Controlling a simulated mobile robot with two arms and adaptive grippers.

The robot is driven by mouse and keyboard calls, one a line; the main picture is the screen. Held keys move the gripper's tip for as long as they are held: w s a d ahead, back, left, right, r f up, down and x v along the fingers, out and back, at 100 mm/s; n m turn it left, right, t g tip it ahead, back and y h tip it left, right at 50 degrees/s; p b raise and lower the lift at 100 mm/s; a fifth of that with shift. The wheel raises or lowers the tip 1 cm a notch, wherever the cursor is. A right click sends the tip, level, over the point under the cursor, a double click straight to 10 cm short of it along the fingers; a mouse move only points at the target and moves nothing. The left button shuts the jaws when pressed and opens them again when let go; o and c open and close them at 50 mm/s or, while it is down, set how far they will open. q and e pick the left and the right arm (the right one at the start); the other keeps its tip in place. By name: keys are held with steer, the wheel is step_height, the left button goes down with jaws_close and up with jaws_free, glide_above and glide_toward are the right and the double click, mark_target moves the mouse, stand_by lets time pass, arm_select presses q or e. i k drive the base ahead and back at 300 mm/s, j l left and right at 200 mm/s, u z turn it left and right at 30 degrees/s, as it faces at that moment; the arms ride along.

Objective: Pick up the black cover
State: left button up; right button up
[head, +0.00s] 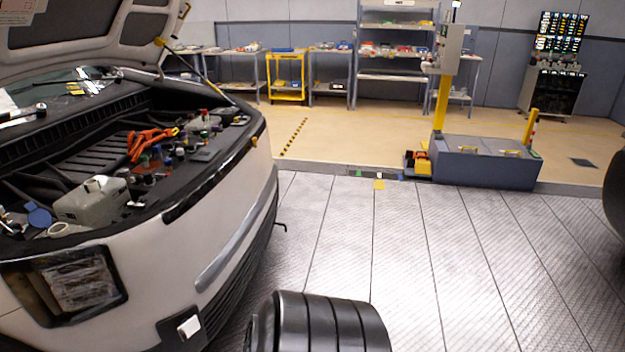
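The open engine bay of a white car fills the left of the head view. A dark ribbed panel (75,150) lies in the bay and may be the black cover; I cannot tell for sure. A pale grey tank (92,203) sits at the front of the bay. A blue round cap (38,215) is to its left. Orange cables (150,142) lie behind the tank, beside several small coloured caps. Neither of my grippers is in view.
The raised hood (90,35) overhangs the bay. A black ribbed round object (320,325) stands at the bottom centre. A grey platform (485,165) with a yellow post is at the right. Shelves (395,50) line the back wall. The tiled floor (430,260) between is clear.

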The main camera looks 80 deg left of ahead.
mark_target(133, 209)
steer(key=u, duration=3.8)
steer(key=i+l+u, duration=0.1)
steer(key=l, duration=0.15)
